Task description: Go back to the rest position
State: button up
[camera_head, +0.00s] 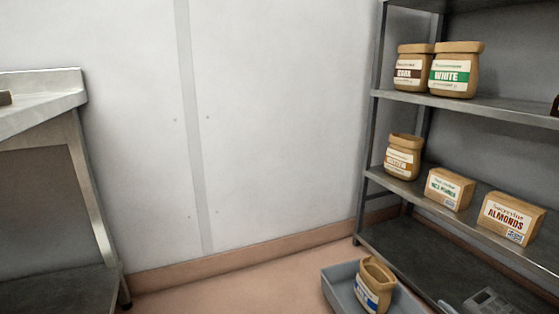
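My gripper and arm are not in view. The head view shows a metal shelf rack (460,102) on the right. A bag with a dark label (409,68) and a bag labelled WHITE (454,70) stand side by side on its upper shelf. On the middle shelf are a bag with an orange-brown label (402,158), a milk powder box (448,190) and an ALMONDS box (511,219). An open-topped bag with a blue label (374,283) stands in a grey tray (342,290) at the bottom.
A steel table (45,110) with a lower shelf stands at the left, with a small brown object (5,98) at its edge. A grey device (488,302) sits at the lower right. The reddish floor (230,289) between table and rack is clear before the white wall (280,130).

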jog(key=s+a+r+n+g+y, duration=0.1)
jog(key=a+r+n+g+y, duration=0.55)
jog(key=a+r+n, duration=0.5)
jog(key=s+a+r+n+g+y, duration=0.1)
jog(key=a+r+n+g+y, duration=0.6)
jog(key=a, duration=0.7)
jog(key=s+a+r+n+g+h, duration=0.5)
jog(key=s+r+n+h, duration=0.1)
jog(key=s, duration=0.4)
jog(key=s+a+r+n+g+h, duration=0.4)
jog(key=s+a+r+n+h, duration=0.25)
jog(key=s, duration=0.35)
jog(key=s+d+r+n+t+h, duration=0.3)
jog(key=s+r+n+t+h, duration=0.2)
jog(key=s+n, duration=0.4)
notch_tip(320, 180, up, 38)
jog(key=p, duration=3.8)
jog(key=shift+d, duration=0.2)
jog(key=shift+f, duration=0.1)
